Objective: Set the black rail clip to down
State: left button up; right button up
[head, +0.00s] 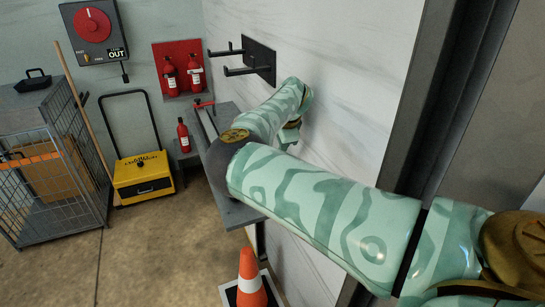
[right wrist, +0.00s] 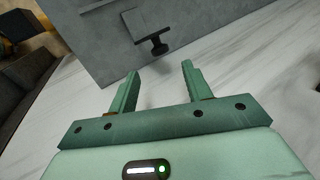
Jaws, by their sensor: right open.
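A small dark T-shaped part (right wrist: 157,45) shows in the right wrist view, beyond the fingertips, beside a light grey plate (right wrist: 148,22). It may be the black rail clip, but I cannot tell for sure, nor its setting. My right gripper (right wrist: 160,78) is open, with nothing between its fingers, and is apart from that part. In the head view my right arm reaches over a grey wall shelf and hides much of it. I cannot make out the black clip there. My left gripper is not in view.
The grey shelf (head: 240,203) stands against the white wall, with a red-topped clamp (head: 203,105) at its far end. A black hook rack (head: 261,60) is on the wall above. An orange cone (head: 250,280) stands below. A yellow cart (head: 143,180) and cage (head: 45,190) stand left.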

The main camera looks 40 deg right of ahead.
jog(key=b+x, duration=0.2)
jog(key=x, duration=0.5)
jog(key=shift+f, duration=0.1)
jog(key=shift+w+d+f+b, duration=0.1)
jog(key=shift+w+f+b, duration=0.1)
jog(key=shift+f+b, duration=0.2)
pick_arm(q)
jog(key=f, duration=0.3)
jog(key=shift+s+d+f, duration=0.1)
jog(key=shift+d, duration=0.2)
pick_arm(e)
jog(key=shift+r, duration=0.1)
